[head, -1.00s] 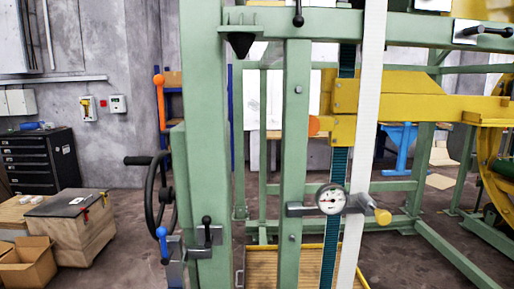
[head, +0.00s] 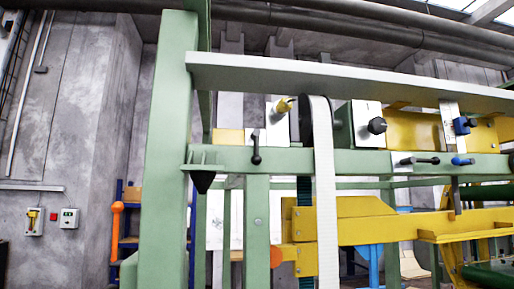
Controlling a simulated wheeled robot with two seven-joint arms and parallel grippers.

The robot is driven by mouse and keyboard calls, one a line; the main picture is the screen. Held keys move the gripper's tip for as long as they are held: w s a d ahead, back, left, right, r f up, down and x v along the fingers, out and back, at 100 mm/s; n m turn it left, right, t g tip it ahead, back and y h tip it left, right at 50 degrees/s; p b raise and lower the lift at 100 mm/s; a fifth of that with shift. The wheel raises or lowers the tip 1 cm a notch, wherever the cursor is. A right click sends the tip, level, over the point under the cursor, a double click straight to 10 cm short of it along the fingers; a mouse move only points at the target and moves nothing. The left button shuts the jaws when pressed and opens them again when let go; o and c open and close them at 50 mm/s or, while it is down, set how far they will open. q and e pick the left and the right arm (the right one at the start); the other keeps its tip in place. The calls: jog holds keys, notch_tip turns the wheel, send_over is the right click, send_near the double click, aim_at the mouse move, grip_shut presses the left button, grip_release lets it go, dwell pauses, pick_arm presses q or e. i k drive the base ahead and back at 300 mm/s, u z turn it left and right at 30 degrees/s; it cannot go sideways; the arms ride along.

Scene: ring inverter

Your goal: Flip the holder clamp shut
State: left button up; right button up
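I cannot tell for sure which part is the holder clamp. A small black-handled lever (head: 256,149) stands upright on the green crossbeam (head: 350,163). Another black handle (head: 420,160) lies level on a pale plate farther right on the same beam. A blue-tipped part (head: 461,161) sits right of it, and a blue knob (head: 463,125) is fixed to an upright plate above. An orange-topped lever (head: 117,210) stands at the left, beyond the green post. Neither of my grippers is in view.
A white belt (head: 325,190) hangs from a black roller. Yellow framework (head: 370,228) fills the lower right. Wall switch boxes (head: 69,218) are at far left.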

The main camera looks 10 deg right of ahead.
aim_at(256, 160)
jog(key=k, duration=1.3)
jog(key=z, duration=0.55)
jog(key=i, duration=1.6)
jog(key=u, duration=0.45)
